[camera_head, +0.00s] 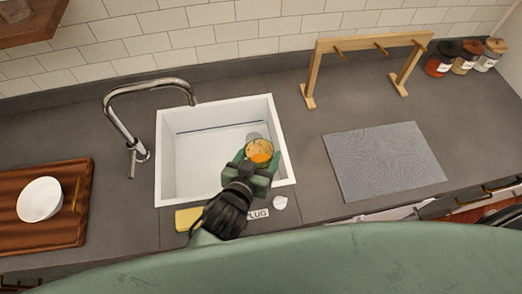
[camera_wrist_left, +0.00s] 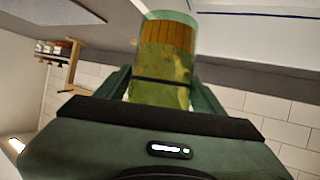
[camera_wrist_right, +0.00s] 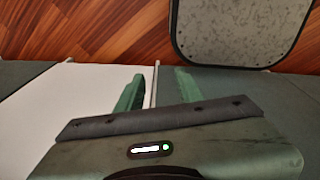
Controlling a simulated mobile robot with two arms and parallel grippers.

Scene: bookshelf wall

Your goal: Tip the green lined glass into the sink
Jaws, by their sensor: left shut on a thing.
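My left gripper (camera_head: 257,165) is shut on the green lined glass (camera_head: 260,151), with one finger on each side of it. In the left wrist view the glass (camera_wrist_left: 165,55) is greenish and see-through, with a dark line around it. Orange contents show through its mouth in the head view. The glass is over the right part of the white sink (camera_head: 195,165); its exact tilt is hard to tell. My right gripper (camera_wrist_right: 157,90) shows only in its wrist view, open and empty, with its fingers apart.
A chrome tap (camera_head: 120,120) arches at the sink's back left. A yellow sponge (camera_head: 187,219) and a plug label (camera_head: 258,214) lie at the front edge. A white bowl (camera_head: 40,199) sits on a wooden board (camera_head: 75,215). A grey mat (camera_head: 385,160), wooden rack (camera_head: 375,42) and jars (camera_head: 465,58) are right.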

